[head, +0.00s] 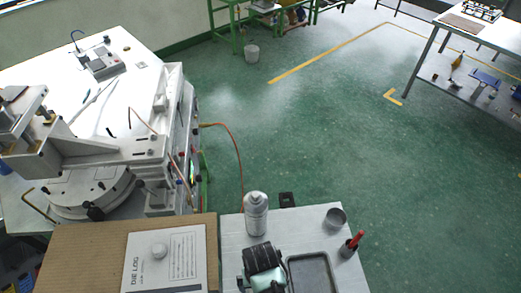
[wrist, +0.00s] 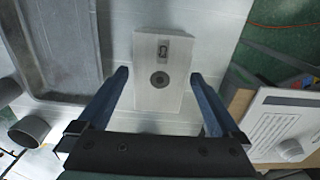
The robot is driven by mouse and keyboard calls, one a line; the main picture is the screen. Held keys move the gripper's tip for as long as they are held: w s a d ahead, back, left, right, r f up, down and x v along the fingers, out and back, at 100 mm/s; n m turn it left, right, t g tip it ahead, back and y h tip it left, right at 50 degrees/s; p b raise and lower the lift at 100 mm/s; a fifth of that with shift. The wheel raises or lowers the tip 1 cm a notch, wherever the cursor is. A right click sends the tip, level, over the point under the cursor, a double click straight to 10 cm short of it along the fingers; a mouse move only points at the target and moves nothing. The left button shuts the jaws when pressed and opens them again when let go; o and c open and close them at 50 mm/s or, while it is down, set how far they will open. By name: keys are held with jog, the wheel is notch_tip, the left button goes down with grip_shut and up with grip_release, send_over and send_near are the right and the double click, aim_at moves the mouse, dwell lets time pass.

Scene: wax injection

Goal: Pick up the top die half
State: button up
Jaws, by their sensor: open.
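The top die half, seen as a pale grey metal block (wrist: 147,97), lies on the light grey tabletop in the wrist view. Its upper face has a dark round hole and a small dark slot with a loop-shaped mark. My gripper (wrist: 160,76) is open, with one blue-grey finger on each side of the block and a gap on both sides. Whether the fingertips are down at the block's height I cannot tell. In the head view my gripper (head: 264,260) is over the small table at the bottom and hides the block.
A grey metal tray (head: 327,263) lies close beside my gripper. A spray can (head: 256,215), a grey cup (head: 335,218) and a dark cup (head: 347,250) with a red handle stand nearby. A die log sheet (head: 165,262) lies on a brown board at left, before the white machine (head: 160,125).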

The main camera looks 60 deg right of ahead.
jog(key=c, duration=1.4)
jog(key=shift+r, duration=0.1)
jog(key=shift+c, duration=0.8)
